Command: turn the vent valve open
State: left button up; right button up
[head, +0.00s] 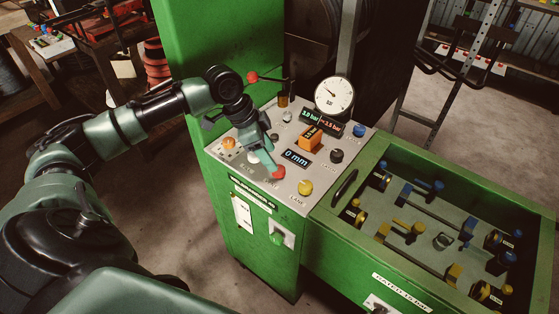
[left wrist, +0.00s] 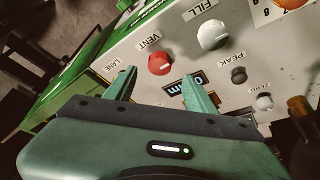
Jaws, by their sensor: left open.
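The vent valve is a round red knob (head: 277,173) on the sloped panel of the green machine. In the left wrist view the red knob (left wrist: 160,63) sits beside the label VENT, just beyond the gap between my fingertips. My left gripper (head: 269,161) comes down over the panel close to the knob. In the left wrist view its two fingers (left wrist: 160,76) are apart, with nothing visible held between them. I cannot tell whether a fingertip touches the knob. My right gripper is out of view.
A white FILL knob (left wrist: 212,36) is close beside the red one. A yellow knob (head: 305,188), a 0 mm display (head: 296,158), an orange block (head: 311,138) and a pressure gauge (head: 334,96) crowd the panel. A green open-topped bay (head: 330,222) with hose fittings adjoins right.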

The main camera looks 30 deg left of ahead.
aim_at(279, 173)
pick_arm(q)
jog(key=x, duration=0.2)
jog(key=shift+s+d+f, duration=0.15)
jog(key=shift+d+f, duration=0.05)
jog(key=shift+f, duration=0.1)
jog(key=shift+w+p+x, duration=0.2)
jog(key=shift+p+x, duration=0.2)
jog(key=shift+x, duration=0.7)
jog(key=shift+w+f, duration=0.1)
jog(key=shift+f, duration=0.1)
grip_shut()
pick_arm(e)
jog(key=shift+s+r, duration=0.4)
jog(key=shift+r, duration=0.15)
